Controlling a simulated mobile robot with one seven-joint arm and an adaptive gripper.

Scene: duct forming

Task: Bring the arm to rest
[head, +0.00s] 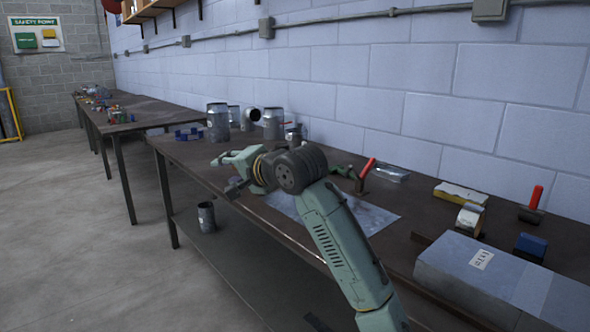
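My arm (340,245) reaches up from the bottom of the head view, bends at a dark wrist joint, and points left. My gripper (225,175) is over the front edge of the long workbench (215,157). Its two fingers are spread apart with nothing visible between them. A flat grey metal sheet (372,216) lies on the bench, partly hidden behind my arm.
Metal duct pieces (218,122) stand at the bench's far end. A red-handled tool (367,170), boxes (460,194), a hammer-like tool (533,205) and a large grey box (495,275) line the right side. A can (207,217) stands on the lower shelf. The left floor is clear.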

